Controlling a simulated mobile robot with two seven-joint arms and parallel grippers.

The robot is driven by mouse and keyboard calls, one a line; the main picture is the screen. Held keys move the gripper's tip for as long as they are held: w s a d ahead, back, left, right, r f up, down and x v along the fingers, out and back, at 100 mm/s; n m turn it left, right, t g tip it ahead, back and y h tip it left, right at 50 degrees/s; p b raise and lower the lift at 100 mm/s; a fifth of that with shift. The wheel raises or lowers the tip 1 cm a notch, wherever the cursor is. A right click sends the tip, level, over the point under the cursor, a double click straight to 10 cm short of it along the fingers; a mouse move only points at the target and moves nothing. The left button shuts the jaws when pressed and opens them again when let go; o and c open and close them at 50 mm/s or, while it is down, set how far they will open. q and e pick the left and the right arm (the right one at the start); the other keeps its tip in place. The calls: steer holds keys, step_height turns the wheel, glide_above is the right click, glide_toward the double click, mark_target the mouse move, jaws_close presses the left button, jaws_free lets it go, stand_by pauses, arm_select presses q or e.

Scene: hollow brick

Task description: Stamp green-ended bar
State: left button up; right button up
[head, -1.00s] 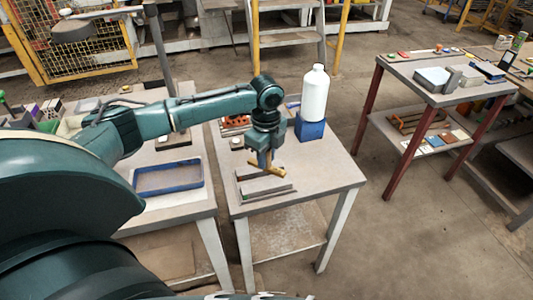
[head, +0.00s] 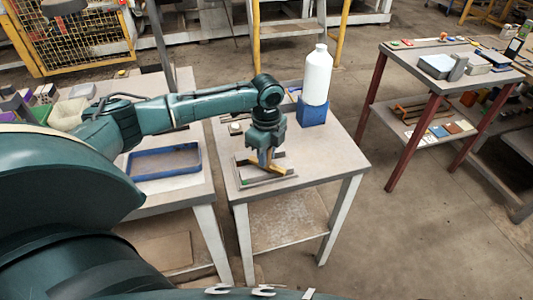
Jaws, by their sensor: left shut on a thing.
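My left gripper (head: 269,163) reaches in from the left and is over the near part of the middle table (head: 300,160). It is shut on a yellow-brown bar (head: 279,167), which is partly hidden by the fingers. I cannot make out a green end on the bar. A low grey fixture with a long strip (head: 266,181) lies on the table just below and in front of the bar. The bar is close to it, but I cannot tell whether they touch. My right gripper is not in view.
A white bottle (head: 317,75) stands on a blue block (head: 312,111) behind and right of the gripper. A blue-rimmed tray (head: 165,176) lies on the left table. A red-legged table (head: 436,83) with small items stands at the right. The middle table's right side is clear.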

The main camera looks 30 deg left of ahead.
arm_select(q)
steer(key=shift+f, duration=0.25)
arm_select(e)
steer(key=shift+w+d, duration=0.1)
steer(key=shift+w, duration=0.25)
arm_select(q)
steer(key=shift+f, duration=0.25)
stand_by(0.4)
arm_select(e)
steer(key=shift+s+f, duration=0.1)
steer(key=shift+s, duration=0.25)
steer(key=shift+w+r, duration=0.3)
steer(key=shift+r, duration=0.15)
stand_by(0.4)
arm_select(q)
steer(key=shift+p, duration=0.3)
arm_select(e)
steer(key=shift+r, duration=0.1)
arm_select(q)
steer(key=shift+s+f, duration=0.1)
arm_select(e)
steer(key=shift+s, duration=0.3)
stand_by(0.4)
